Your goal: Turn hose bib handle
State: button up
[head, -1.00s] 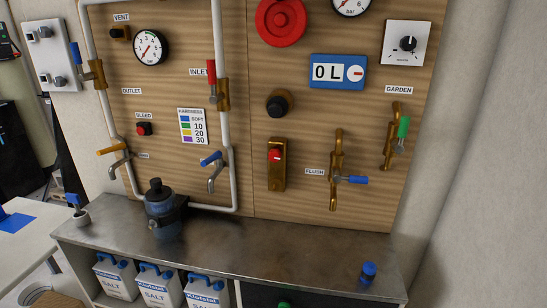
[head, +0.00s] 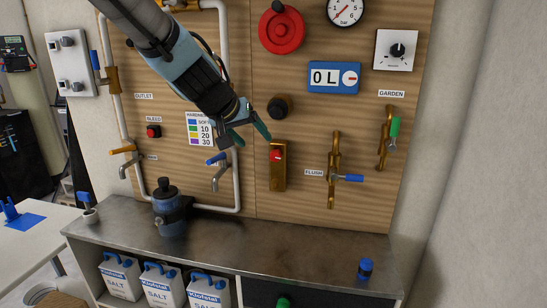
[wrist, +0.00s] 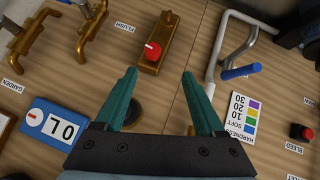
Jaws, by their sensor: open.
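Several taps with coloured handles are on the wooden panel; I cannot tell which is the hose bib. One has a blue handle (head: 216,159) over a grey spout; this blue handle also shows in the wrist view (wrist: 241,72). One at left has an orange handle (head: 122,150). The brass FLUSH tap has a blue lever (head: 349,178), and the brass GARDEN tap has a green handle (head: 394,126). My gripper (head: 254,142) is open and empty in front of the panel, between the blue-handled tap and the brass plate with the red knob (head: 276,155). In the wrist view, my gripper (wrist: 159,76) points toward that plate.
A blue-black filter housing (head: 171,208) stands on the metal counter (head: 250,252) below. A small blue-capped item (head: 365,268) sits at its right. A black round knob (head: 279,107) and a blue meter (head: 334,78) are near my gripper. The counter's middle is clear.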

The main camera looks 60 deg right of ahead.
aim_at(274, 154)
jog(key=x, duration=0.3)
jog(key=p+x, duration=0.1)
jog(key=x, duration=0.3)
jog(key=s+x, duration=0.1)
jog(key=x, duration=0.3)
jog(key=shift+s+d+r, duration=0.1)
jog(key=shift+d+r, duration=0.1)
jog(key=shift+d, duration=0.1)
grip_shut()
